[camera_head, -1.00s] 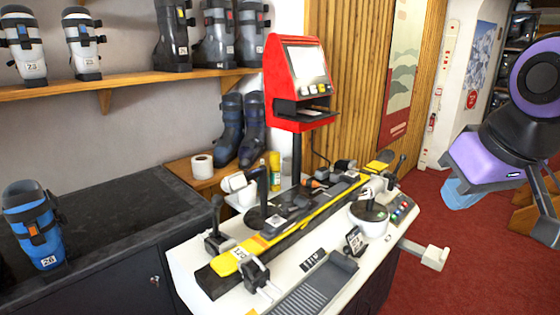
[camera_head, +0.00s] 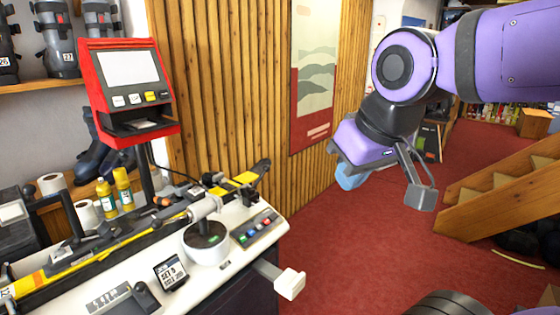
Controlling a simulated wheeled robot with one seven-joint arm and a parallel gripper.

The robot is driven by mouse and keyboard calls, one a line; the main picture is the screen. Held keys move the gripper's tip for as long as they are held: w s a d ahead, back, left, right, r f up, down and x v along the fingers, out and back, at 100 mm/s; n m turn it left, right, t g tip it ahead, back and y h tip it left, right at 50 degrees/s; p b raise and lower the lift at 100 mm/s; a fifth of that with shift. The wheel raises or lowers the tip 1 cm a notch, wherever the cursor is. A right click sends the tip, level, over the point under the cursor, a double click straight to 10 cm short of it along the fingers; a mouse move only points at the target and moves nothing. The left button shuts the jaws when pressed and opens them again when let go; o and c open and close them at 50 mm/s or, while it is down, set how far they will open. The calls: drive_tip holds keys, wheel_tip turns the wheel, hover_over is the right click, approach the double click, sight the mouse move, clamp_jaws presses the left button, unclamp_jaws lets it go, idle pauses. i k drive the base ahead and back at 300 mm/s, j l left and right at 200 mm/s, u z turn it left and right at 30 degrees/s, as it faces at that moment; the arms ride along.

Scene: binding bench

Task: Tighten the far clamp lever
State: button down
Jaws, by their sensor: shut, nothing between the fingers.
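The ski (camera_head: 95,252), yellow and black, lies along the white bench (camera_head: 215,277) at left. A dark upright part, which looks like the far clamp lever (camera_head: 263,167), stands at the ski's far end. It is small, and I cannot tell whether it is tight. My gripper (camera_head: 420,198) hangs in the air to the right of the bench, clear of the lever and ski. It is shut, with nothing held.
A red terminal (camera_head: 128,85) stands on a post behind the ski. A round white device (camera_head: 206,246) and a button panel (camera_head: 254,228) sit in front of it. A white-ended handle (camera_head: 289,284) juts from the bench. Red carpet (camera_head: 350,265) is open at right, before wooden stairs (camera_head: 500,205).

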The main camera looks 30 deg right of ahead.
sight(266, 168)
drive_tip(key=i+l, duration=0.2)
drive_tip(key=l, duration=0.2)
drive_tip(key=i+l+u, duration=0.1)
drive_tip(key=i+l, duration=0.3)
drive_tip(key=l, duration=0.35)
drive_tip(key=i+l+u, duration=0.1)
drive_tip(key=l, duration=0.3)
drive_tip(key=i+l, duration=0.3)
drive_tip(key=i+l+u, duration=0.15)
drive_tip(key=i+l, duration=0.25)
drive_tip(key=i, duration=0.15)
